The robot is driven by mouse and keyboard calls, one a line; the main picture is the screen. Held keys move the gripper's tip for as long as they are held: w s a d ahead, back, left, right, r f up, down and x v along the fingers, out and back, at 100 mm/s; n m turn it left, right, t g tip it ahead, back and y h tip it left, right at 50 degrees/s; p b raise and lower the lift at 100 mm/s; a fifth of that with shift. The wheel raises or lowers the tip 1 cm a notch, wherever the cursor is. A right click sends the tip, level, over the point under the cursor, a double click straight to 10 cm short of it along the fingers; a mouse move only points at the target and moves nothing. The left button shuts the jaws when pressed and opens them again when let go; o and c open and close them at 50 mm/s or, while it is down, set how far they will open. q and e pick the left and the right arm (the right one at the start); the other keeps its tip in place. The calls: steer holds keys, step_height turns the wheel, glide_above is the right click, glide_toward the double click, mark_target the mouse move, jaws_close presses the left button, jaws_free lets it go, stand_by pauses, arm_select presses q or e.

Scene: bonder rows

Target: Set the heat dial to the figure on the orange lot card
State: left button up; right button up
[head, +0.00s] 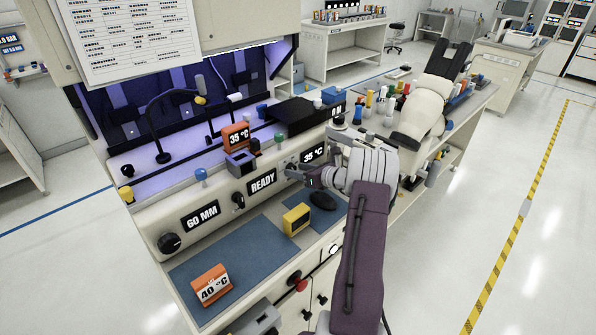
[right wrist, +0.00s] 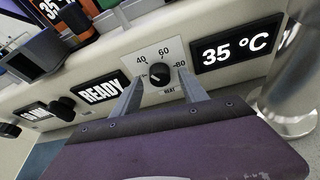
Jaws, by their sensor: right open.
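The black heat dial (right wrist: 159,74) sits on a white plate marked 40, 60 and 80 in the right wrist view. Its light mark seems to point left, below 40. The display (right wrist: 236,47) beside it reads 35 °C; it also shows in the head view (head: 314,154). My right gripper (head: 290,173) is open at the panel, with its fingers (right wrist: 163,94) on either side of the dial; contact cannot be told. An orange card reading 40 °C (head: 211,287) stands on the blue mat. Another orange card reading 35 °C (head: 236,135) stands on the ledge. My left gripper is out of view.
Left along the panel are a READY display (head: 262,181), a small black knob (head: 238,201), a 60 MM display (head: 201,217) and a larger black knob (head: 169,243). Much of the mat is clear.

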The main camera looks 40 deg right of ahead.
steer(key=v, duration=0.8)
steer(key=shift+s, duration=0.35)
steer(key=shift+d+r, duration=0.1)
steer(key=shift+r, duration=0.05)
